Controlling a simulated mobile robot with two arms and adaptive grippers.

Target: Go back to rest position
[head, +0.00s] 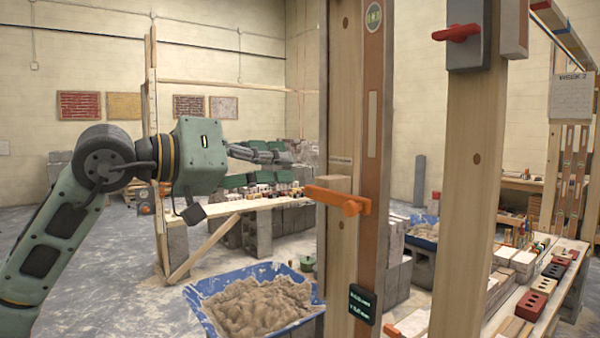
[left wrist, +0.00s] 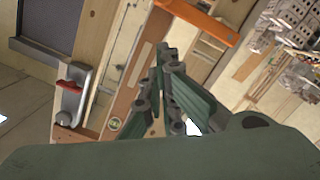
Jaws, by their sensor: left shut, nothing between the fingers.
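My left arm comes in from the left in the head view. Its left gripper (head: 284,156) points right, towards the tall wooden post (head: 342,90), and is held in the air. The fingers are shut and empty; in the left wrist view the left gripper (left wrist: 161,52) shows its fingertips together, with wooden boards behind them. I cannot tell the exact gap between the fingertips and the post. My right gripper is in neither view.
An orange clamp (head: 338,200) juts from the post, with a red-handled clamp (head: 456,33) on another post. A blue tub of mortar (head: 212,287) stands below the gripper. Bricks (head: 531,306) lie on a bench at right. Floor at left is clear.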

